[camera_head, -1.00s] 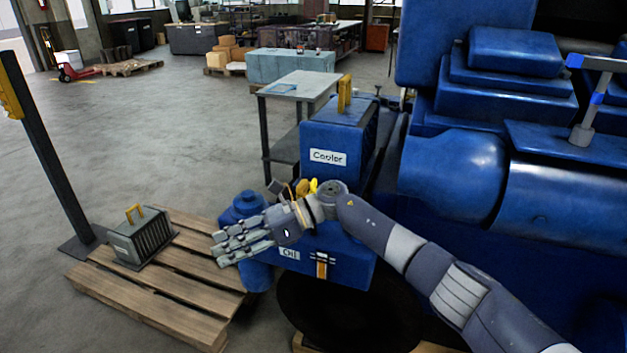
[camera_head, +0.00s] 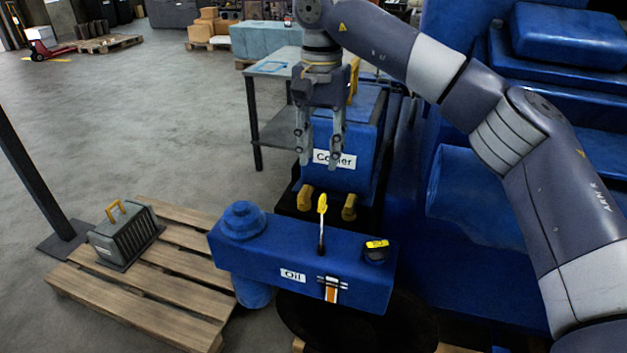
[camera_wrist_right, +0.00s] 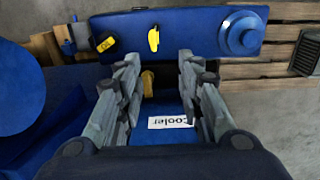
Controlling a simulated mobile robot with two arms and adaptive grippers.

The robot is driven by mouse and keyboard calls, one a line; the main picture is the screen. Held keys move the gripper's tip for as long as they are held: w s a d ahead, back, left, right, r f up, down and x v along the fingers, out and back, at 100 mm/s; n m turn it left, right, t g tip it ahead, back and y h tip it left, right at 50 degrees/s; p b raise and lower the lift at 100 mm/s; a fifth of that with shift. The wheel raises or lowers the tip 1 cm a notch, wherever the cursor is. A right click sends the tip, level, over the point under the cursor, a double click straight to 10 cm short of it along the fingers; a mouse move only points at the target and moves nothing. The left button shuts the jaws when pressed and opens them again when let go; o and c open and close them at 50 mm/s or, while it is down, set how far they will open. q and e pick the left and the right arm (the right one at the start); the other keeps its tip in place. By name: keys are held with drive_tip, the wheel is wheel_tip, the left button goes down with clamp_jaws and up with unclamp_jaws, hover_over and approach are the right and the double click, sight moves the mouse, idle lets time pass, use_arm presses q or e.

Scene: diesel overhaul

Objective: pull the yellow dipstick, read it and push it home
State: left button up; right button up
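The yellow dipstick (camera_head: 322,206) stands upright in the top of the blue oil housing (camera_head: 260,258), which carries an "Oil" label. Its dark stem shows between the yellow handle and the housing top. The handle also shows in the right wrist view (camera_wrist_right: 154,39), beyond the fingertips. My right gripper (camera_head: 319,163) points down in front of the blue "Cooler" box (camera_head: 372,125), above and behind the dipstick. Its fingers are apart with nothing between them, and they do not touch the dipstick. My left gripper is not in view.
A yellow-marked cap (camera_head: 376,250) and a round blue cap (camera_head: 243,220) sit on the housing. Two yellow fittings (camera_head: 305,198) are behind the dipstick. A pallet (camera_head: 135,300) with a grey finned block (camera_head: 125,236) lies left. The blue engine (camera_head: 470,200) fills the right.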

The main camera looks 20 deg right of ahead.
sight(322, 195)
drive_tip(key=s+f+p, duration=0.1)
drive_tip(key=s+f, duration=0.1)
drive_tip(key=s, duration=0.1)
drive_tip(key=shift+f, duration=0.3)
drive_tip(key=f+p, duration=0.1)
drive_tip(key=f, duration=0.2)
drive_tip(key=shift+w+f, duration=0.15)
drive_tip(key=shift+w, duration=0.05)
drive_tip(key=f, duration=0.2)
drive_tip(key=shift+w+f, duration=0.4)
drive_tip(key=shift+s+f+p, duration=0.15)
drive_tip(key=shift+f+p, duration=0.2)
drive_tip(key=shift+f, duration=0.15)
drive_tip(key=c, duration=0.3)
clamp_jaws()
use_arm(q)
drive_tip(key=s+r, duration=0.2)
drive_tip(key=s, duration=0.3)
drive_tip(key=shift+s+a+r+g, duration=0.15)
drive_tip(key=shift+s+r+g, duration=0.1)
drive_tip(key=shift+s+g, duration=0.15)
use_arm(e)
drive_tip(key=shift+f, duration=0.1)
